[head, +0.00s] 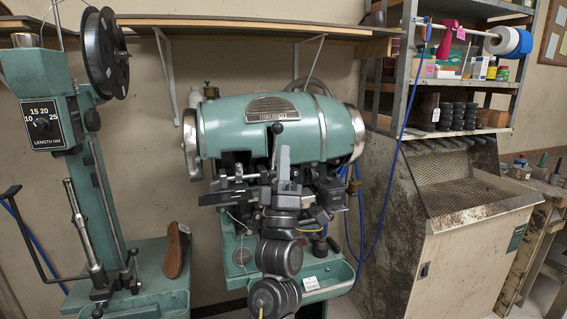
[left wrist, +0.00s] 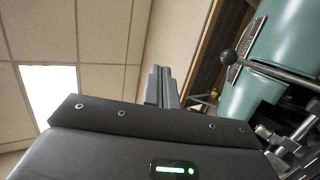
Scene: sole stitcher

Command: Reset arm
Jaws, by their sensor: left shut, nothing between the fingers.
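My left gripper (head: 284,160) stands upright in front of the teal stitching machine (head: 235,130) in the middle of the head view. Its fingers are together with nothing between them; they also show shut in the left wrist view (left wrist: 160,82), pointing up toward the ceiling. My grey left arm comes up from the bottom and hides the machine's lower middle. Whether the gripper touches the machine cannot be told. In the left wrist view, a lever with a dark ball end (left wrist: 228,57) crosses the teal housing (left wrist: 285,35), apart from the fingers. My right gripper is not in view.
A teal post with a length dial (head: 42,122) and a black reel (head: 106,52) stands at left. A brown shoe (head: 177,250) rests on its base. A worn cabinet (head: 440,245) and loaded shelves (head: 455,85) stand at right. A wooden shelf (head: 235,22) runs above.

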